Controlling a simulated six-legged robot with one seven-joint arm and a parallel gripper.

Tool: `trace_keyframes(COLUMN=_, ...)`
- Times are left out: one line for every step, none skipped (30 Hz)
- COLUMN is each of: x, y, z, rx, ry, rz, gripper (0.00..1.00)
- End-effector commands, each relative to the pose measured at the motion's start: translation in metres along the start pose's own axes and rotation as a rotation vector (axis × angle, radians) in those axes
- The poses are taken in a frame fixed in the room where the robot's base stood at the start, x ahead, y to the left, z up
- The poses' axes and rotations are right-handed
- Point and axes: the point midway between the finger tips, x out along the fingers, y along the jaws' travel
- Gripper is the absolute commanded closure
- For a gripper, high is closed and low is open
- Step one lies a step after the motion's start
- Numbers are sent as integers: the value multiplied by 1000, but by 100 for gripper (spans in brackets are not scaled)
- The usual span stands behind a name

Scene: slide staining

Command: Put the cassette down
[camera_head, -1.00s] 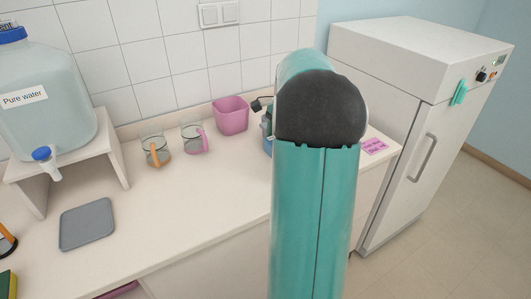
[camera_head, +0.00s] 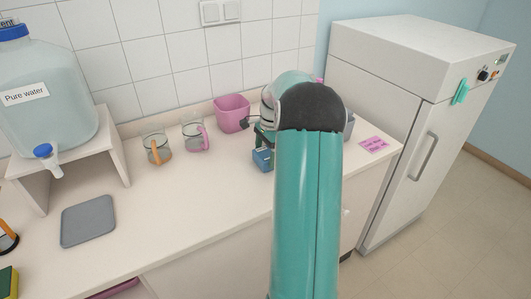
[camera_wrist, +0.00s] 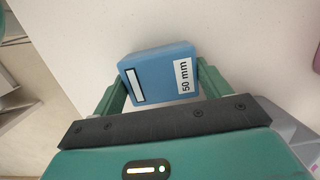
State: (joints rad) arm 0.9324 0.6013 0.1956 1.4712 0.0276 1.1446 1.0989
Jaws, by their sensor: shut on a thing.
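The cassette is a blue block (camera_wrist: 160,72) with a white "50 mm" label and a white-and-black strip. In the wrist view it sits between the two green fingers of my gripper (camera_wrist: 163,82), which is shut on it. In the head view the blue cassette (camera_head: 262,160) shows just left of my arm, low over the counter or on it; I cannot tell whether it touches the surface. Much of my gripper is hidden behind my arm in the head view.
A grey mat (camera_head: 88,222) lies left. A pink note (camera_head: 373,145) is near the right edge. The counter left of the cassette is clear.

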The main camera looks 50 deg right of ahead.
Motion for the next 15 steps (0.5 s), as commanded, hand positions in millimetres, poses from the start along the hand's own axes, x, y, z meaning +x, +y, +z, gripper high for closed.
trace_keyframes(x=0, y=0, z=0, rx=0, ry=0, rz=-1, gripper=57)
trace_keyframes(x=0, y=0, z=0, rx=0, ry=0, rz=0, gripper=57)
trace_keyframes(x=1, y=0, z=0, rx=0, ry=0, rz=0, gripper=57)
trace_keyframes(x=2, y=0, z=0, rx=-1, ry=0, rz=0, gripper=57)
trace_keyframes(x=3, y=0, z=0, rx=-1, ry=0, rz=0, gripper=57)
trace_keyframes(x=3, y=0, z=0, rx=-1, ry=0, rz=0, gripper=20)
trace_keyframes(x=3, y=0, z=0, rx=-1, ry=0, rz=0, gripper=14)
trace_keyframes(x=3, y=0, z=0, rx=-1, ry=0, rz=0, gripper=8)
trace_keyframes(x=3, y=0, z=0, rx=-1, ry=0, rz=0, gripper=2)
trace_keyframes(x=3, y=0, z=0, rx=0, ry=0, rz=0, gripper=2)
trace_keyframes(x=3, y=0, z=0, rx=0, ry=0, rz=0, gripper=2)
trace_keyframes(x=3, y=0, z=0, rx=0, ry=0, rz=0, gripper=2)
trace_keyframes(x=3, y=0, z=0, rx=0, ry=0, rz=0, gripper=2)
trace_keyframes(x=3, y=0, z=0, rx=0, ry=0, rz=0, gripper=2)
trace_keyframes(x=3, y=0, z=0, rx=0, ry=0, rz=0, gripper=2)
